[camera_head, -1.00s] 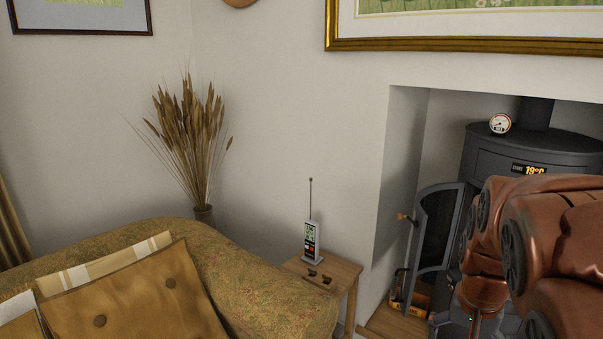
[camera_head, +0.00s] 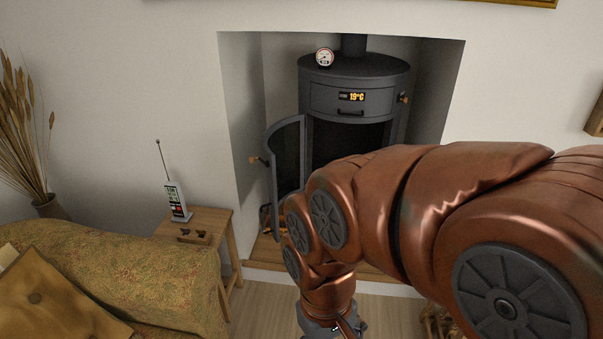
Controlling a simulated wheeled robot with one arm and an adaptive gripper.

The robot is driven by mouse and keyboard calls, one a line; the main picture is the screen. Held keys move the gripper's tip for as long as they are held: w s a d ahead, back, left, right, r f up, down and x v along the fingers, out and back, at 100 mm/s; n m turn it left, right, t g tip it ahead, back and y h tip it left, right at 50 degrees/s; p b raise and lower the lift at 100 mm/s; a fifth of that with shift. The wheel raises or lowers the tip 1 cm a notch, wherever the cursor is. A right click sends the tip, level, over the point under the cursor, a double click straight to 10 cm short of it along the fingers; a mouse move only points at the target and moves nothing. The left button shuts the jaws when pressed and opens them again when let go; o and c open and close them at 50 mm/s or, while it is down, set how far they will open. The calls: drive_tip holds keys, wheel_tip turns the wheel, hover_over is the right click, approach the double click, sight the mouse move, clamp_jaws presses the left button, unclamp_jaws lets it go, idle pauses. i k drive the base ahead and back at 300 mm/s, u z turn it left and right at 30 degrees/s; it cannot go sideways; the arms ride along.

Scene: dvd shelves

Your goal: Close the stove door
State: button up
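The dark grey stove (camera_head: 354,97) stands in a white wall recess, with a display reading 19°C. Its curved, framed door (camera_head: 271,165) stands open, swung out to the left of the stove's dark opening. A small wooden-tipped handle (camera_head: 256,160) sticks out on the door's left side. My copper-coloured arm crosses the lower right and hides the stove's lower part. My gripper (camera_head: 335,325) is at the bottom edge, pointing down, in front of and below the door and apart from it. Its fingertips are cut off or hidden.
A small wooden side table (camera_head: 217,222) with a handheld device (camera_head: 177,201) stands left of the recess. A patterned sofa (camera_head: 130,275) fills the lower left. A wooden hearth edge (camera_head: 262,250) borders the recess. Some bare floor (camera_head: 262,300) shows between sofa and arm.

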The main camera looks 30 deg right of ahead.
sight(284, 143)
drive_tip(key=k, duration=0.35)
drive_tip(key=u, duration=0.7)
drive_tip(key=i, duration=0.85)
drive_tip(key=u, duration=0.35)
